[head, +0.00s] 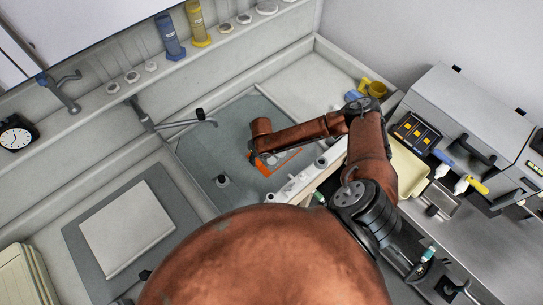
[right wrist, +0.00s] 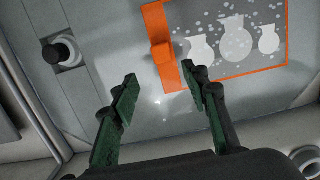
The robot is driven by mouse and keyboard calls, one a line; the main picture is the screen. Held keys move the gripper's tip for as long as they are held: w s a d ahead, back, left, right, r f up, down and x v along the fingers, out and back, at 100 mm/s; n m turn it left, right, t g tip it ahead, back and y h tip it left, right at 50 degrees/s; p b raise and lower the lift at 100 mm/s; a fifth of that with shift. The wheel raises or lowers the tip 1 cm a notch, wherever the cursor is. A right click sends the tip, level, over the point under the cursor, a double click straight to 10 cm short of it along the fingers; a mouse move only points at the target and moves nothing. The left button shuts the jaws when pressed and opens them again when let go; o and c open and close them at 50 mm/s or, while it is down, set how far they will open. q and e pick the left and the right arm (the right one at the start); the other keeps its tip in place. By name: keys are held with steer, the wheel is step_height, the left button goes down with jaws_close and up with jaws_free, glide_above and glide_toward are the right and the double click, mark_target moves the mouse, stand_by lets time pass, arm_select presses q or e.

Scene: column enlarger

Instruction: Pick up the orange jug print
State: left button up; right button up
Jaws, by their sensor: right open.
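The orange jug print (right wrist: 233,47) lies flat on the grey basin floor in the right wrist view. It has an orange border, pale jug shapes and white spots, and a raised orange bar (right wrist: 160,50) along its left edge. In the head view an orange part of the print (head: 279,163) shows below my right forearm, which hides some of it. My right gripper (right wrist: 159,78) is open, its two green-padded fingers apart near the bar's lower end, with nothing between the pads. My left gripper is not in view.
A drain fitting (right wrist: 60,52) stands beside the print in the basin. A tap (head: 175,124) reaches over the basin from the left. A cream tray (head: 408,172) and a grey machine (head: 470,125) stand at the right. Blue and yellow cylinders (head: 196,22) stand on the back ledge.

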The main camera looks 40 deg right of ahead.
mark_target(258, 162)
steer(key=shift+w+f, duration=0.1)
steer(key=shift+f, duration=0.8)
steer(key=f, duration=0.1)
steer(key=w+f+p, duration=0.1)
steer(key=f, duration=0.2)
steer(key=shift+w+d+f+p, duration=0.15)
steer(key=shift+w+f+p, duration=0.05)
steer(key=shift+w+p, duration=0.1)
steer(key=shift+w+f, duration=0.1)
steer(key=shift+f, duration=0.45)
steer(key=shift+c, duration=0.4)
jaws_close()
